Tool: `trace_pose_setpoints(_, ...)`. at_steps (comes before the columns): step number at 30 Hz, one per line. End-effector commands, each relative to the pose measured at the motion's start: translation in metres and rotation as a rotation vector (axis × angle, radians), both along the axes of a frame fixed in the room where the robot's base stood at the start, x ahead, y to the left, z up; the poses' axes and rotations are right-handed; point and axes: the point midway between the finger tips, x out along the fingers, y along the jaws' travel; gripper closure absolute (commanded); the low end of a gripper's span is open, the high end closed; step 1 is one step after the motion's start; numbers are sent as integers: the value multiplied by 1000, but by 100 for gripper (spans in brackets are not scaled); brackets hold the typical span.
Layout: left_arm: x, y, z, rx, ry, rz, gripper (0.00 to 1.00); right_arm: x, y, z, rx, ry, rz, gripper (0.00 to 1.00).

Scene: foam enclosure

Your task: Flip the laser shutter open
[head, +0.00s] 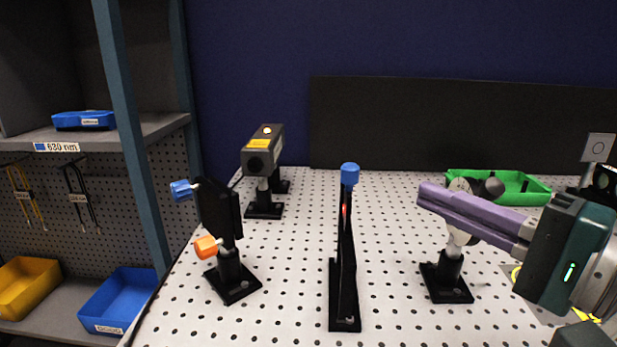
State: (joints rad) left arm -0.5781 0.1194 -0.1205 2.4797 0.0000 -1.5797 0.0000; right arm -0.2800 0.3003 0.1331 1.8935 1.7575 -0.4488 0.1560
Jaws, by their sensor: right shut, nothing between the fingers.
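The laser shutter (345,265) appears to be the narrow upright black plate on a black base in the middle of the perforated table, seen almost edge-on. It has a blue knob (349,174) at its top and a small red glow on its upper part. The laser (262,150) is a grey box with a yellow label on a post, behind and left of the shutter. My right gripper (428,196), with purple fingers and a teal body, is to the right of the shutter, apart from it. Its fingers are shut and empty. My left gripper is out of view.
A black mount (218,212) with blue and orange knobs stands left of the shutter. Another post mount (447,279) stands under my right fingers, its top partly hidden. A green tray (538,197) lies behind at right. Shelves with bins (118,300) are at left. Table between shutter and right mount is clear.

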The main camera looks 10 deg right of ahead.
Motion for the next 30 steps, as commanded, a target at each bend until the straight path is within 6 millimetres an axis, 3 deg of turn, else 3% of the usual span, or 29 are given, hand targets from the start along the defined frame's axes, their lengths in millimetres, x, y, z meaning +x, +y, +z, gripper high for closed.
trace_pose_setpoints(11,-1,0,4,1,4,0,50,6,3,3,-1,-1,1,100)
trace_pose_setpoints(24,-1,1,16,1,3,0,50,74,33,2,-1,-2,2,100)
trace_pose_setpoints(30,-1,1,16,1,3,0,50,89,40,1,-1,-2,2,100)
